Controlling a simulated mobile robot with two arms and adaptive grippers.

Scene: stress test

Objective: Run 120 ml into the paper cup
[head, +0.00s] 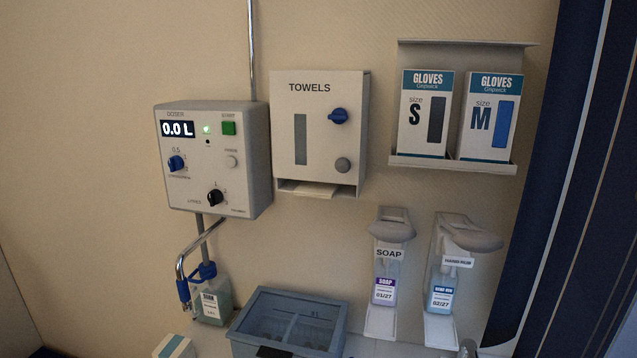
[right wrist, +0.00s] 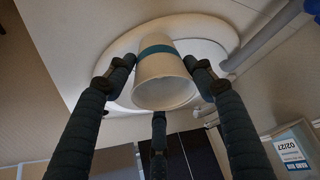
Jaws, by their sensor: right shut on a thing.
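The paper cup (right wrist: 166,80), white with a teal band, is between the fingers of my right gripper (right wrist: 163,73) in the right wrist view. The gripper is shut on it, and the cup's wide end faces the lower part of the picture. The grey doser (head: 213,160) hangs on the wall in the head view. The head view shows neither gripper.
A labelled bottle (head: 211,303) stands beside the spout. A blue lidded box (head: 288,317) is to its right. The towel dispenser (head: 318,130), glove boxes (head: 425,112) and two wall dispensers (head: 385,265) are further right. A pale round surface (right wrist: 215,40) lies behind the cup in the wrist view.

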